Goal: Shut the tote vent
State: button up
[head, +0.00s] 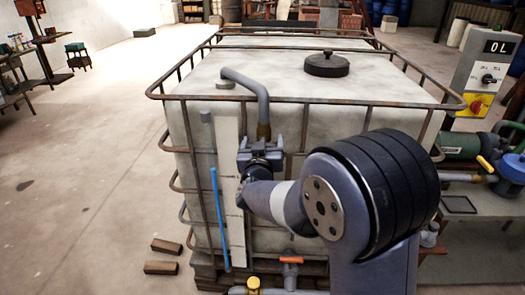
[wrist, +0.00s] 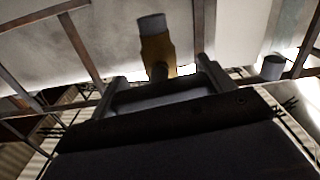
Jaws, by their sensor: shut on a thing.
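The tote (head: 195,135) is a large pale tank in a rusty bar cage, in front of me in the head view. The tote vent is a grey bent pipe (head: 250,88) that comes off the tote top and runs down to a brass valve body (head: 264,131) at the front upper edge. In the wrist view the brass body (wrist: 157,48) points down between my fingers. My gripper (head: 258,152) is at the lower end of this valve, shut on it; it also shows in the wrist view (wrist: 161,78). The gripped part and the handle position are hidden by the jaws.
A black lid (head: 326,64) sits on the tote top. Cage bars (head: 300,100) run close around my gripper. An orange-handled valve (head: 291,260) is low on the front. A control box (head: 485,75) stands at right. The floor at left is mostly clear.

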jog(key=shift+m+b, duration=0.45)
jog(key=shift+m, duration=0.15)
jog(key=o, duration=1)
jog(key=shift+s, duration=0.1)
jog(key=s, duration=0.5)
jog(key=s+b, duration=0.1)
jog(key=s, duration=0.4)
jog(key=shift+s+a, duration=0.2)
jog(key=shift+s, duration=0.1)
